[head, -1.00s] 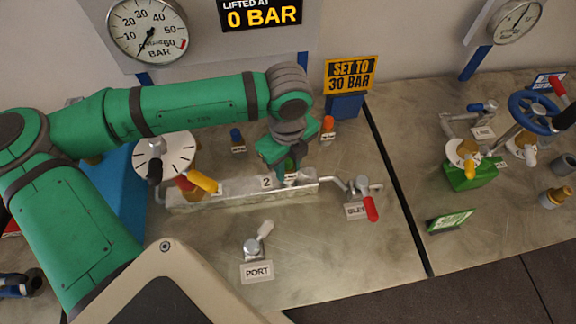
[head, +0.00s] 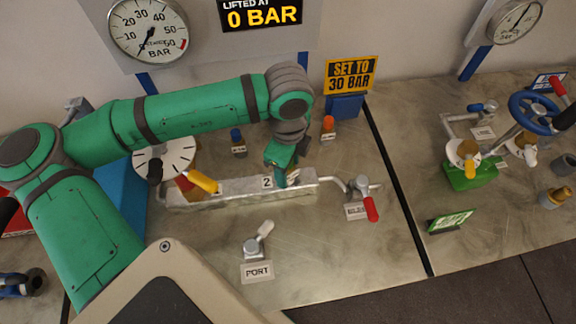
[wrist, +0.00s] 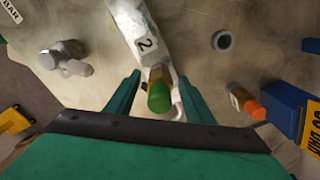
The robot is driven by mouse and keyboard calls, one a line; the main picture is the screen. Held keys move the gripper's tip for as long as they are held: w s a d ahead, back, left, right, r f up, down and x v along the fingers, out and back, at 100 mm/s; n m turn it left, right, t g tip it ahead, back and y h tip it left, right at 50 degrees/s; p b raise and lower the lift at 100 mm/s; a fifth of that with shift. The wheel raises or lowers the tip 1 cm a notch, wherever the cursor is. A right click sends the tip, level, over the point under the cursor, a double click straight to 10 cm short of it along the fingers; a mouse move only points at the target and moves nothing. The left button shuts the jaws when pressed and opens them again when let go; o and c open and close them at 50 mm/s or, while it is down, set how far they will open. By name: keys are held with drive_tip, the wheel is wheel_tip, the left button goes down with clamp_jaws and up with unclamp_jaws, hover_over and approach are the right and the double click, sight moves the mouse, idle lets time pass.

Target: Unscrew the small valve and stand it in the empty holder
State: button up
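The small valve (wrist: 158,95), with a green cap on a brass body, stands in the metal block (head: 190,198) beside the number 2 plate. My gripper (wrist: 160,76) is open, its fingers on either side of the valve with gaps showing. In the head view my gripper (head: 281,176) is over the block and hides the valve. A round grey ring (wrist: 223,40), apparently an empty holder, is on the bench between the block and the back. My arm seems to cover it in the head view.
Blue-capped (head: 237,140) and orange-capped (head: 328,125) fittings stand behind the block. A red-handled valve (head: 370,205) is at its right end, a yellow lever (head: 203,182) and dial (head: 165,157) at its left. The PORT valve (head: 257,242) stands in front. Bench around it is clear.

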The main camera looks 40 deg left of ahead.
wheel_tip(320, 180, up, 11)
drive_tip(key=shift+f, duration=0.1)
idle(0.5)
drive_tip(key=shift+c, duration=0.3)
